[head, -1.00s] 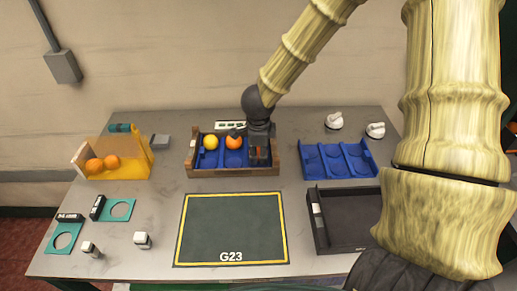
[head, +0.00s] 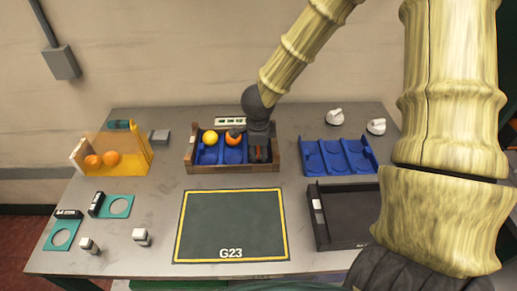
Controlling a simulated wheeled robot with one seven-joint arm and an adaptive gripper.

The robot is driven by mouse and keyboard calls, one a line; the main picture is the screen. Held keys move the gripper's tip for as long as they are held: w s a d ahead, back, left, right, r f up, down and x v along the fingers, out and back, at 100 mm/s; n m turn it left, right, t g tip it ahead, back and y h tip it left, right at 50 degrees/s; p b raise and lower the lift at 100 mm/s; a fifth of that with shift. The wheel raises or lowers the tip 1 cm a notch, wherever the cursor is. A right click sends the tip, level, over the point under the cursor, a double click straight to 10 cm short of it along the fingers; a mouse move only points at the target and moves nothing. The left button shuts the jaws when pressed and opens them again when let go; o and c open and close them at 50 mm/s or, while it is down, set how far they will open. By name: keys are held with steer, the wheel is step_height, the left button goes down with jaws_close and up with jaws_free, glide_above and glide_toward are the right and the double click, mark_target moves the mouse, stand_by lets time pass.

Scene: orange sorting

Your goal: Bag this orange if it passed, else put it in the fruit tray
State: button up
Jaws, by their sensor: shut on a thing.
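My gripper (head: 258,153) points down over the right end of a wooden-sided tray with blue compartments (head: 232,168). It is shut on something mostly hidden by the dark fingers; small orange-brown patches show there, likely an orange. In the tray, a yellow fruit (head: 210,137) sits at the back left. An orange (head: 232,142) sits just left of my gripper, with a dark part overlapping its top. An amber see-through container (head: 130,148) at the left holds two oranges (head: 102,160). I cannot tell whether the held thing touches the tray.
A dark mat marked G23 (head: 231,222) lies at the front centre. An empty blue compartment tray (head: 338,157) and a black tray (head: 350,216) stand at the right. Two white knobs (head: 335,117) are behind. Teal ring plates (head: 118,206) and small blocks (head: 141,236) lie front left.

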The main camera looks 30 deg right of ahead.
steer(key=shift+f, duration=0.3)
stand_by(0.4)
steer(key=o, duration=1.1)
steer(key=shift+o, duration=0.2)
steer(key=o, duration=0.4)
steer(key=shift+r, duration=0.15)
steer(key=shift+w+d+p+v, duration=0.15)
steer(key=shift+w+p+v, duration=0.1)
steer(key=shift+p+v, duration=1.1)
steer(key=shift+w+d+p+v, duration=0.15)
steer(key=shift+w+p+v, duration=0.1)
steer(key=shift+p+v, duration=1.15)
steer(key=shift+w+d+p+v, duration=0.2)
steer(key=shift+p+v, duration=0.85)
steer(key=shift+p, duration=0.55)
steer(key=shift+r, duration=0.15)
